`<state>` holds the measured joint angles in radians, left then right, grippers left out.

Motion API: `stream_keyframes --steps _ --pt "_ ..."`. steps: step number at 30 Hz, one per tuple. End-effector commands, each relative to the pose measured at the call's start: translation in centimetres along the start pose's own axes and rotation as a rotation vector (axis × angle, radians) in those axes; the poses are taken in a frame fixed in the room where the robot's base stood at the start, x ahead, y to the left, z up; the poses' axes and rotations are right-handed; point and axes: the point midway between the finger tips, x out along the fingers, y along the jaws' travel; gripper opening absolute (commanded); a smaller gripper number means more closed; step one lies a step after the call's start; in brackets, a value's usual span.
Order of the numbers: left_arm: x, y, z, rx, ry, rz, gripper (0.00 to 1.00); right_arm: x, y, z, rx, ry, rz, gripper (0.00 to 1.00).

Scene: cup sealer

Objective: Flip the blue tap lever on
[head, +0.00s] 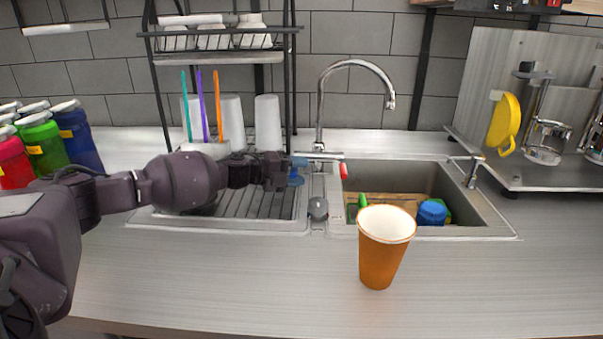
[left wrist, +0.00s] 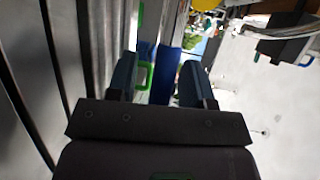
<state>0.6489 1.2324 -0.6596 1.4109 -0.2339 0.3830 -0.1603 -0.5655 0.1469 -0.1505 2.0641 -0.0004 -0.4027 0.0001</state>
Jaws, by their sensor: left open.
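The chrome tap (head: 320,115) stands behind the sink with a curved spout. Its red lever (head: 343,170) is on the right of the tap base. The blue lever (head: 299,162) is on the left, partly covered by my left gripper (head: 291,173). My left gripper reaches in from the left over the drainer. In the left wrist view its two dark fingers are spread apart, with a blue strip (left wrist: 164,72), apparently the blue lever, between them. I cannot tell whether a finger touches it. My right gripper is not in view.
An orange cup (head: 382,255) stands on the counter in front of the sink. The sink basin (head: 400,177) holds a blue item (head: 431,212). A black rack (head: 222,57) stands behind the drainer, with white cups and coloured straws beneath. Coloured bottles (head: 42,140) are at far left.

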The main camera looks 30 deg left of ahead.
Motion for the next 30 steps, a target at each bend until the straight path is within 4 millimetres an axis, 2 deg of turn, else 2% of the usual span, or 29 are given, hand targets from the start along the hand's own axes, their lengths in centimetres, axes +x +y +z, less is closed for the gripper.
stream_keyframes --steps 4,13,22,30 --pt "0.68 -0.02 0.01 0.001 0.000 0.000 0.47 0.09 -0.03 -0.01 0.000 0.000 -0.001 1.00" --pt "0.77 -0.03 0.00 0.001 0.000 0.000 0.47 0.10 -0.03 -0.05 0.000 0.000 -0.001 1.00" --pt "0.76 -0.03 0.00 0.001 0.000 0.000 0.01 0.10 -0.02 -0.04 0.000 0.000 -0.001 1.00" --pt "0.73 -0.14 0.01 -0.002 0.001 0.001 0.00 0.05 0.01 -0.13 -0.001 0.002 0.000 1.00"
